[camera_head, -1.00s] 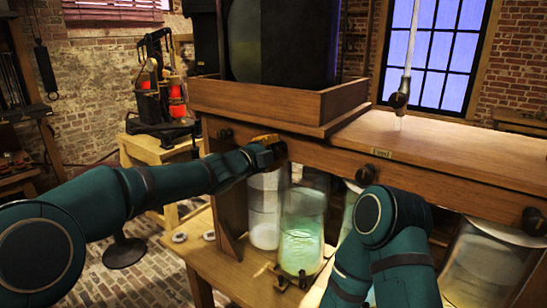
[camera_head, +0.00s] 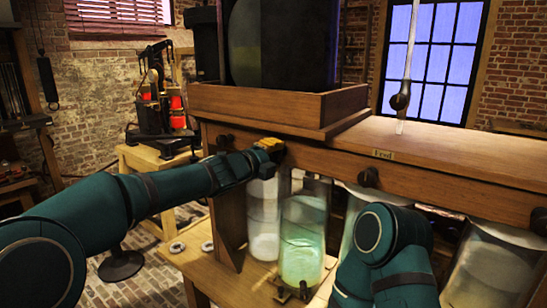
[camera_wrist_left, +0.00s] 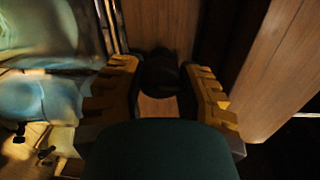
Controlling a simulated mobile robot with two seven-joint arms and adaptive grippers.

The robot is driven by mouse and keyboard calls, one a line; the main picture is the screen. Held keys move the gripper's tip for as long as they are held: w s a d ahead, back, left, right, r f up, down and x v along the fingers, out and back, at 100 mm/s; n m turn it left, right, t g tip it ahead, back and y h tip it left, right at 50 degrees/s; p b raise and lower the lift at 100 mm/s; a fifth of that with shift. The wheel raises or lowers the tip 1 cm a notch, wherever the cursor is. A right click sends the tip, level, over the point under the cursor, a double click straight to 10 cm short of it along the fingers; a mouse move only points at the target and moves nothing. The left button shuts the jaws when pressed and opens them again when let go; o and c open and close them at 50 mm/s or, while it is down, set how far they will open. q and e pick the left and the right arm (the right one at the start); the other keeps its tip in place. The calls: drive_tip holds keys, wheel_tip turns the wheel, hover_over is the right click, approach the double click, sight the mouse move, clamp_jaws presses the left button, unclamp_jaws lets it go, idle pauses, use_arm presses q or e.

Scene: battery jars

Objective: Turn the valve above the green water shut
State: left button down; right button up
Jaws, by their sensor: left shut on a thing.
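The jar of green water (camera_head: 303,240) stands under the wooden beam, on the lower shelf. My left gripper (camera_head: 268,146) is at the front of the beam, above and a little left of that jar. It covers the valve there in the head view. In the left wrist view its two yellow fingers (camera_wrist_left: 160,75) are on either side of a dark round valve knob (camera_wrist_left: 160,68), and it is shut on that knob. The knob's exact angle is too dark to tell. My right arm shows at the lower right, but its gripper is out of view.
Other dark knobs sit along the beam (camera_head: 450,182): one at left (camera_head: 224,142), one right of centre (camera_head: 368,177) and one at far right (camera_head: 538,220). A jar of pale liquid (camera_head: 264,225) stands left of the green one. A hanging rod with a dark handle (camera_head: 401,101) is above the top.

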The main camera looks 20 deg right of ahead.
use_arm(q)
drive_tip(key=c, duration=0.5)
unclamp_jaws()
drive_tip(key=shift+d, duration=0.1)
drive_tip(key=v, duration=1.2)
